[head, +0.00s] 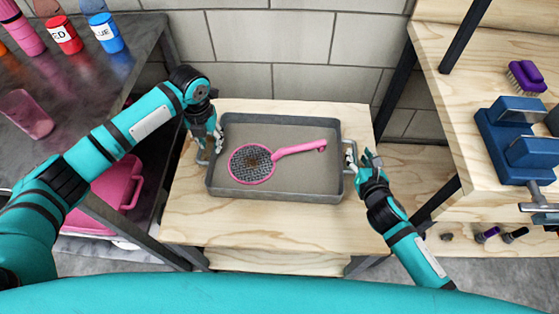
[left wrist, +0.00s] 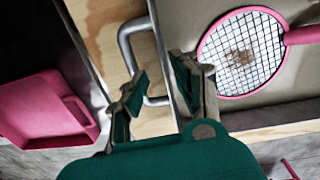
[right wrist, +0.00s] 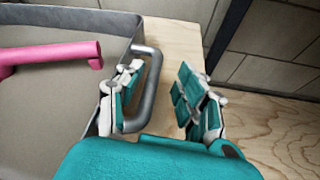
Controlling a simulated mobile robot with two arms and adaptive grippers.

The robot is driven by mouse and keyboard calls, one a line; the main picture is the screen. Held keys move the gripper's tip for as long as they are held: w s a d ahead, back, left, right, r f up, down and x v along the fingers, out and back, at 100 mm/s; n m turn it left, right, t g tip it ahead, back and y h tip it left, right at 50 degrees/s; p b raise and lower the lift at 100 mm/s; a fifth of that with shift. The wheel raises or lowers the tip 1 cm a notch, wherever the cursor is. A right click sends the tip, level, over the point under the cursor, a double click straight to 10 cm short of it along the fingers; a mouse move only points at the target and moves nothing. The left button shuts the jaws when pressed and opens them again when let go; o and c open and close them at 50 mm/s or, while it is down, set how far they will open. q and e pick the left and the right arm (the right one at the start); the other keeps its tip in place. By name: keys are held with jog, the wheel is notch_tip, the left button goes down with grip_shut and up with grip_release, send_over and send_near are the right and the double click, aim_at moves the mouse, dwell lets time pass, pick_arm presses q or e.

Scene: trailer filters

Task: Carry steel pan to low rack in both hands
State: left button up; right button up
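The grey steel pan (head: 305,177) rests on a light wooden surface (head: 240,228) between my arms. It is a shallow rectangular tray with a bar handle at each short end. A pink-rimmed mesh strainer (head: 252,164) with a pink handle lies inside it, with a brown patch on its mesh. My left gripper (head: 212,145) is open at the pan's left handle (left wrist: 132,50), its fingers to either side of the bar. My right gripper (head: 360,160) is open, with the right handle (right wrist: 153,85) between its fingers. Neither gripper is visibly closed on a handle.
A dark metal bench (head: 75,85) with red and blue bottles stands left, a pink bin (head: 115,180) below it. A wooden bench on the right holds a blue vise (head: 515,140) and a purple brush (head: 525,77). A lower wooden shelf (head: 415,165) lies right of the pan. A block wall closes the back.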

jog(key=shift+s+f, duration=0.15)
jog(key=shift+f, duration=0.15)
jog(key=shift+w+a, duration=0.4)
jog(key=shift+w, duration=0.05)
jog(key=shift+s, duration=0.1)
jog(key=shift+s+d+r, duration=0.1)
jog(key=shift+s+r, duration=0.05)
jog(key=shift+s, duration=0.1)
jog(key=v, duration=1.1)
jog(key=shift+s+p, duration=0.1)
jog(key=shift+p, duration=0.2)
pick_arm(q)
notch_tip(320, 180, up, 8)
jog(key=shift+f, duration=0.25)
jog(key=shift+a, duration=0.1)
